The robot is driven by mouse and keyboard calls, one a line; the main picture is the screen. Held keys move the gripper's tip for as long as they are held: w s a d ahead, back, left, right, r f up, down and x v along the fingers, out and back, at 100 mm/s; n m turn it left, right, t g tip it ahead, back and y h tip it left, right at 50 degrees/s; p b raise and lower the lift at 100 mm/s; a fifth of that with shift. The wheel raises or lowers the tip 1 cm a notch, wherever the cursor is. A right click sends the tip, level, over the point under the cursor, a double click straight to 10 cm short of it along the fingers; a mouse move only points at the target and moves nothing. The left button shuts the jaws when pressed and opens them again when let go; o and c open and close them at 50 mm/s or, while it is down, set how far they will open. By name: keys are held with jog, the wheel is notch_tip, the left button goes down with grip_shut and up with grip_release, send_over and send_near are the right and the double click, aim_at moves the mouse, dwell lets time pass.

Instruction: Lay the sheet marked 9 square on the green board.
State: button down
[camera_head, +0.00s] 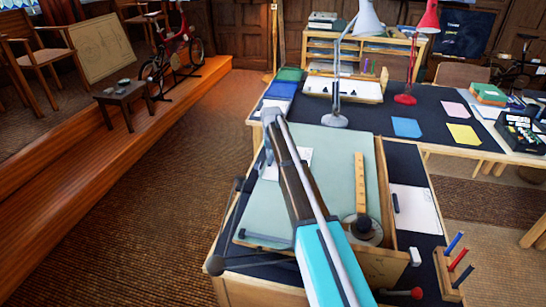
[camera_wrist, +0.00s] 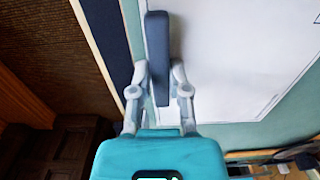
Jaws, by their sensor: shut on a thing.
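My gripper (camera_wrist: 159,92) is shut on a dark upright bar (camera_wrist: 157,45) at the left edge of a white sheet (camera_wrist: 235,50) with thin lines near its border. The pale green board (camera_wrist: 285,128) shows around and below the sheet. In the head view the white sheet (camera_head: 297,162) is over the upper left part of the green board (camera_head: 330,150), partly hidden by my arm. My gripper is hidden behind the arm there. No number can be read on the sheet, and I cannot tell whether it touches the board.
A wooden ruler (camera_head: 360,182) and a round dark object (camera_head: 362,229) are on the board's right side. Another white sheet (camera_head: 418,212) with a dark bar lies right of the board. A grey lamp (camera_head: 335,118) stands behind. A pen rack (camera_head: 447,275) is at lower right.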

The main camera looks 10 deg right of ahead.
jog(key=shift+f, duration=0.15)
jog(key=c, duration=0.5)
grip_release()
jog(key=shift+r, duration=0.2)
notch_tip(320, 180, up, 9)
jog(key=p, duration=0.9)
jog(key=shift+w, duration=0.1)
jog(key=shift+r+p, duration=0.2)
jog(key=shift+p, duration=0.1)
